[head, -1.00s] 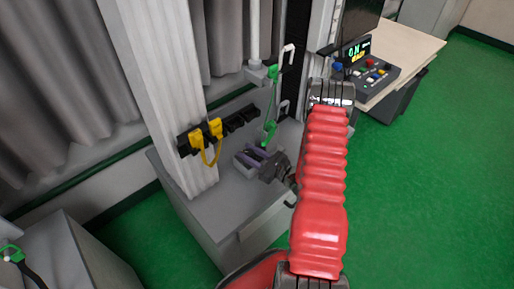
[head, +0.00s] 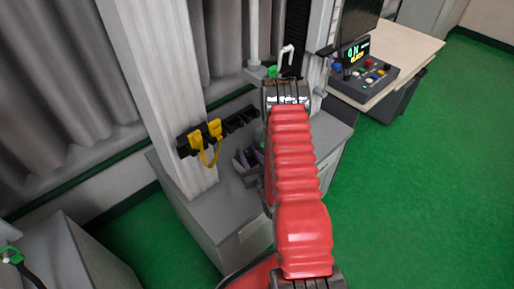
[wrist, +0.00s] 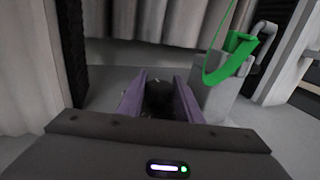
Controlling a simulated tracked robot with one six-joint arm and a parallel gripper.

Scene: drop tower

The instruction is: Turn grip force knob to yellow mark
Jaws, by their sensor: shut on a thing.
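My gripper (wrist: 159,84) has two purple fingers, one on each side of a dark rounded piece, the grip force knob (wrist: 160,98), and is shut on it. The knob's face is dark and blurred, and I cannot make out its pointer or the yellow mark. The knob cannot be made out in that view.
A control box (head: 368,72) with coloured buttons and a lit display (head: 355,50) sits on the desk. Green floor is clear at right.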

